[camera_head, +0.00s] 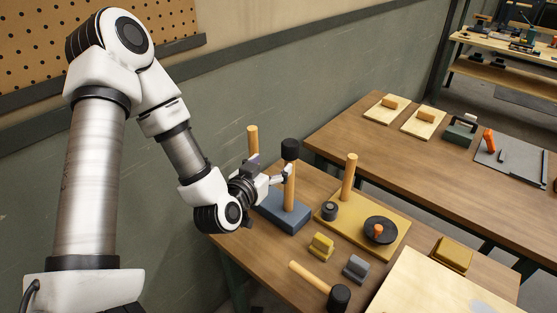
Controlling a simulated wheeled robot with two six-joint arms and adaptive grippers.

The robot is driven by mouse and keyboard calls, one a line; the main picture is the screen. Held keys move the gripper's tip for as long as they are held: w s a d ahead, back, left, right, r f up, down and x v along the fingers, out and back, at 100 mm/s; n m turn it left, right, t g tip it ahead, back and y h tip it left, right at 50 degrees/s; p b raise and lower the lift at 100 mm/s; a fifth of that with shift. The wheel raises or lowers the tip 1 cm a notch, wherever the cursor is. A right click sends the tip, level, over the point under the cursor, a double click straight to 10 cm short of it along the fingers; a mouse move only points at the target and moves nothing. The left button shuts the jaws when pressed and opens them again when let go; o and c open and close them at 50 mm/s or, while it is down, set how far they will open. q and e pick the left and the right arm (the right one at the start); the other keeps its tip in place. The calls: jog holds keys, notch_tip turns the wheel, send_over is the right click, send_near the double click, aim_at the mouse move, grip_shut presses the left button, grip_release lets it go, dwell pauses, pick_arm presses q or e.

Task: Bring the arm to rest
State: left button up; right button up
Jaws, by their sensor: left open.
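My left arm comes in from the left over the workbench (268,250). My left gripper (284,174) is open with no object seen held between its fingers. I cannot tell whether the fingers touch the rod. Another wooden rod (252,140) stands behind the gripper, its lower part hidden. My right gripper is not in view.
A yellow board (395,249) carries a peg (350,177), a dark cylinder (330,211) and a dark disc (381,236). A mallet (339,298), small blocks (321,245) and a pale panel (430,290) lie nearer. A grey-green wall (250,100) stands behind.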

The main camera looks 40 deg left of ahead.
pick_arm(q)
jog(key=s+d+f+m+g+h+b, duration=0.1)
jog(key=s+d+f+g, duration=0.1)
jog(key=f, duration=0.6)
jog(key=s+d+f+m+g+h+b, duration=0.1)
jog(key=s+d+f, duration=0.3)
jog(key=f, duration=0.5)
jog(key=s+d+f+m+g+h+b, duration=0.1)
jog(key=s+d+f+m+g, duration=0.1)
jog(key=f, duration=0.6)
jog(key=shift+s+d+f+m+g+b, duration=0.15)
jog(key=shift+s+d+g+b, duration=0.1)
jog(key=shift+s+g, duration=0.25)
jog(key=shift+s+d+f+m+g+b, duration=0.15)
jog(key=shift+s+d+g, duration=0.15)
jog(key=shift+g, duration=0.3)
jog(key=s+d+f+n+g, duration=0.1)
jog(key=s+f+g, duration=0.3)
jog(key=s, duration=0.4)
jog(key=s+d+f+n+g, duration=0.1)
jog(key=s+f+g, duration=0.3)
jog(key=s, duration=0.4)
jog(key=shift+d+f+n, duration=0.35)
jog(key=shift+f+n, duration=0.15)
jog(key=shift+f, duration=0.3)
